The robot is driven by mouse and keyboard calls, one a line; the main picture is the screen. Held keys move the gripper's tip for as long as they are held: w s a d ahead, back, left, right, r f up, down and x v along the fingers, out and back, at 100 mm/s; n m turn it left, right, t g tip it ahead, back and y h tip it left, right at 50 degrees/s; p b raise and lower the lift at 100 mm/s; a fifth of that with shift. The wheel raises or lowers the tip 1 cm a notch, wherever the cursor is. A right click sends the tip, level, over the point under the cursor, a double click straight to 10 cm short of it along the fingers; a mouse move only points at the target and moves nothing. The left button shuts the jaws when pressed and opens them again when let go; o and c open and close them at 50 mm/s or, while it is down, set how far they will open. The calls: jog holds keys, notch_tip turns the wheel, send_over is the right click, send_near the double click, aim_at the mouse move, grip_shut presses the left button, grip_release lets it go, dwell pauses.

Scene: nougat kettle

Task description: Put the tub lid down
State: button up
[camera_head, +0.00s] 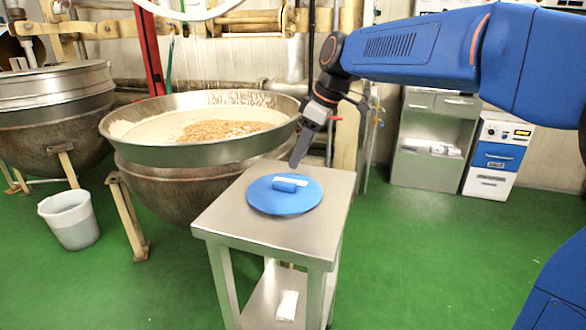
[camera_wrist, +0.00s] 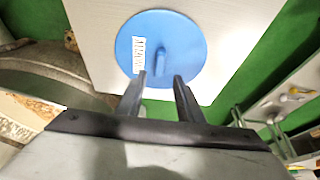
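The tub lid (camera_head: 262,200) is a round blue disc with a raised blue handle and a white label. It lies flat on the steel table (camera_head: 230,222), and it also shows in the wrist view (camera_wrist: 185,35). My gripper (camera_head: 297,163) is above the table, close to the lid's far right edge in the head view. In the wrist view my two dark fingers (camera_wrist: 160,80) are apart with nothing between them, and the lid's handle is beyond their tips.
A large steel kettle (camera_head: 150,156) of pale mix with brown bits stands behind and left of the table. A white bucket (camera_head: 70,220) is on the green floor at left. A white packet (camera_head: 287,305) lies on the table's lower shelf. Cabinets (camera_head: 432,140) stand at back right.

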jog(key=s+d+f+m+t+h, duration=0.15)
jog(key=s+d+m, duration=0.25)
jog(key=s+d, duration=0.4)
jog(key=s+d+f+m+t+h, duration=0.1)
jog(key=s+d+f+m, duration=0.15)
jog(key=s+d, duration=0.5)
jog(key=s+d+f+m+h, duration=0.1)
jog(key=s+d+f+m, duration=0.6)
jog(key=s+f, duration=0.6)
jog(key=s+d, duration=0.1)
jog(key=d, duration=0.1)
jog(key=shift+s+d+f+t+h, duration=0.15)
jog(key=shift+s+d+t+h, duration=0.2)
jog(key=shift+s+d, duration=0.05)
jog(key=shift+m, duration=0.25)
